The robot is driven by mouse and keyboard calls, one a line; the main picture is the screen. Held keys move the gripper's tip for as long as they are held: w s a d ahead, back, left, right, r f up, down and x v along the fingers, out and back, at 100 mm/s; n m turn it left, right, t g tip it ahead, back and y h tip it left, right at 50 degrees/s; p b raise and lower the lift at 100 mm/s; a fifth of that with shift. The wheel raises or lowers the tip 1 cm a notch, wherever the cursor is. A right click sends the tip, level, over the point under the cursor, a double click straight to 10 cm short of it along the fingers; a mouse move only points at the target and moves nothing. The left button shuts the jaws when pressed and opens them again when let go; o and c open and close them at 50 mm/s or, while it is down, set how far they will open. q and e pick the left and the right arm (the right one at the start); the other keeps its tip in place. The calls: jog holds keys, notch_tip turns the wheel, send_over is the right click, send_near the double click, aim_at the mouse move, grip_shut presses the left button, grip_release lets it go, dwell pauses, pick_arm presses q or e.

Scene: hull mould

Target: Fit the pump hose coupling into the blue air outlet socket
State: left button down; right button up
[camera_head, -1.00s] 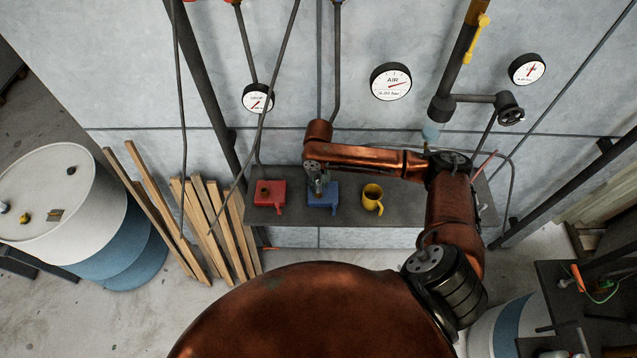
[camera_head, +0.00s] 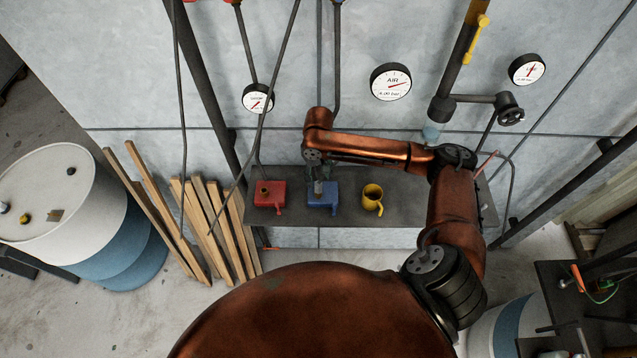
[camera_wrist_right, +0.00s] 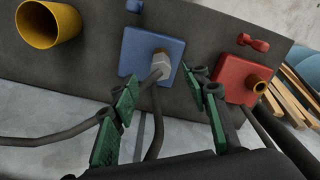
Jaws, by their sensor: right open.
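The blue air outlet socket (camera_head: 323,204) sits on the dark shelf, between a red socket (camera_head: 269,197) and a yellow one (camera_head: 372,199). The grey metal hose coupling (camera_head: 318,188) stands at the blue socket's opening; how deep it sits I cannot tell. In the right wrist view the coupling (camera_wrist_right: 160,66) meets the blue block (camera_wrist_right: 150,50), with its dark hose (camera_wrist_right: 156,125) trailing from it. My right gripper (camera_head: 322,172) is open just above the coupling. Its green-padded fingers (camera_wrist_right: 160,90) are spread on either side, apart from the coupling. My left gripper is out of view.
The dark shelf (camera_head: 405,212) stands against a grey wall with gauges, including the air gauge (camera_head: 391,82). Pipes and cables cross the wall. Wooden planks (camera_head: 215,225) and a white and blue drum (camera_head: 75,200) stand at left.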

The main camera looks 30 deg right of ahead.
aim_at(319, 184)
notch_tip(319, 184, up, 7)
dwell(0.3)
dwell(0.4)
